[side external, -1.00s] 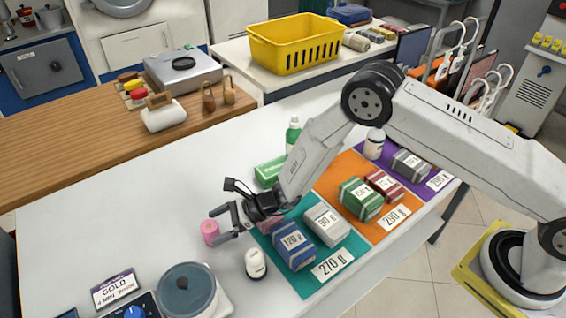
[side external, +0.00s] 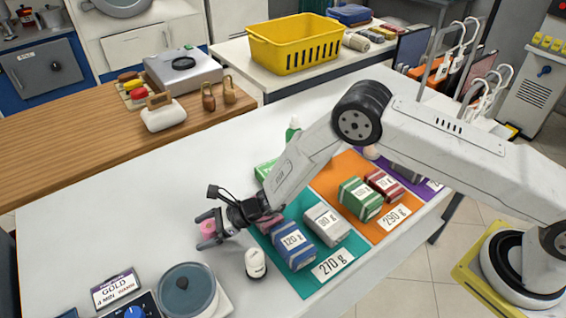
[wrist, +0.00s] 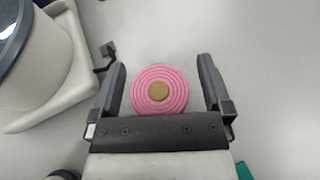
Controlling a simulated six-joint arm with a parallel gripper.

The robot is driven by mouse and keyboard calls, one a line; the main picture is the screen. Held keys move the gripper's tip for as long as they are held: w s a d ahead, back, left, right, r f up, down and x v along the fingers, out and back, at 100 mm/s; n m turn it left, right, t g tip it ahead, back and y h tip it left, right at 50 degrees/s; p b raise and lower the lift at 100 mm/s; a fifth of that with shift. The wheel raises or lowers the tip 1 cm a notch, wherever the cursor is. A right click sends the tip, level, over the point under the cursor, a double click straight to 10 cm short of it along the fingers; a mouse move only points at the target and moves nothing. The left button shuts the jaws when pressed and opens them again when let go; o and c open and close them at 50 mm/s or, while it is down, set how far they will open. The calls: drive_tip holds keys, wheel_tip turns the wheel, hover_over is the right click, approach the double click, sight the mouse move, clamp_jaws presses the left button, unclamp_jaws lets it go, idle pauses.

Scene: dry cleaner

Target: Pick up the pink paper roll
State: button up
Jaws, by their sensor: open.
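The pink paper roll (side external: 208,227) stands on the white table, left of the teal mat. In the wrist view the roll (wrist: 146,92) shows its round end with rings and a tan centre. My gripper (side external: 206,229) is open, with one finger on each side of the roll. In the wrist view my gripper (wrist: 163,85) has a visible gap between each finger and the roll. The fingers hide part of the roll in the side view.
A white bottle (side external: 255,263) stands close to my gripper. The teal mat (side external: 318,285) holds labelled bundles, including a blue one (side external: 293,246). A scale with a round dark top (side external: 187,288) and a sign (side external: 115,287) stand at the front left. The table left of the roll is clear.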

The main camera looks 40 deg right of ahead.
sight(203, 227)
drive_tip(key=c, duration=1.3)
drive_tip(key=shift+r, duration=0.1)
drive_tip(key=shift+c, duration=0.2)
drive_tip(key=shift+r, duration=1.6)
drive_tip(key=s+d+r, duration=0.7)
drive_tip(key=s+r, duration=0.2)
drive_tip(key=s, duration=0.3)
drive_tip(key=shift+r, duration=0.35)
drive_tip(key=shift+s, duration=0.1)
